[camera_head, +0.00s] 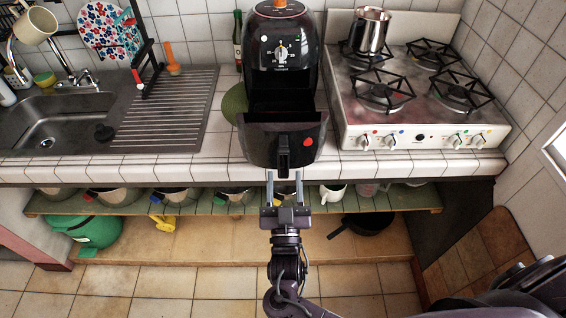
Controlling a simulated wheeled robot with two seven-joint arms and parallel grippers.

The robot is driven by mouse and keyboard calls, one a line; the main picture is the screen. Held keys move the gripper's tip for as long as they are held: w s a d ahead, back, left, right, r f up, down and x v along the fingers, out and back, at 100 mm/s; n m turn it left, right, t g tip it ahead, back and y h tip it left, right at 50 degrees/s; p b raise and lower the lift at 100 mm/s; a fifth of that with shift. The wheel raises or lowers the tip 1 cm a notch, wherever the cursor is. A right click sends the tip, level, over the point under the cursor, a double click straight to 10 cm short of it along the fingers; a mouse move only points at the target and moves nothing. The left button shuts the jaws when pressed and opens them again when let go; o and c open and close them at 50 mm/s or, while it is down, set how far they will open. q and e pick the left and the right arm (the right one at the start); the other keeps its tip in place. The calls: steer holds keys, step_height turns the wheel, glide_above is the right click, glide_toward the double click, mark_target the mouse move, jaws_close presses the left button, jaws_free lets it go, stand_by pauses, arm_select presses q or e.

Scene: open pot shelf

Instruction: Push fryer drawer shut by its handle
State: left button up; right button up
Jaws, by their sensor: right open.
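The black air fryer (282,60) stands on the tiled counter, its dial facing me. Its drawer (262,137) is pulled out toward me, and the open gap behind the drawer front shows. The drawer handle (283,153) sticks out from the front, with a red spot to its right. My right gripper (284,178) is open just below and in front of the handle, its two fingers pointing at the drawer. The handle's lower end lies between the fingertips in the picture; I cannot tell whether they touch. My left gripper is not in view.
A white gas stove (420,137) with a metal pot (370,31) stands right of the fryer. A sink (50,125) and ribbed drainboard (165,115) are at left. A green shelf (400,200) with several pots runs below the counter edge. A green bottle (238,40) stands behind.

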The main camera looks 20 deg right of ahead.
mark_target(283, 165)
steer(key=p+x, duration=0.1)
steer(key=x, duration=0.3)
steer(key=shift+w+r, duration=0.1)
steer(key=shift+w, duration=0.1)
steer(key=shift+w+r+p, duration=0.15)
steer(key=shift+w+p, duration=0.2)
steer(key=shift+w, duration=0.1)
steer(key=shift+w+d, duration=0.1)
steer(key=shift+d, duration=0.05)
steer(key=c, duration=0.9)
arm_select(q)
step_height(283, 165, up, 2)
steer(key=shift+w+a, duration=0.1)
arm_select(e)
jaws_close()
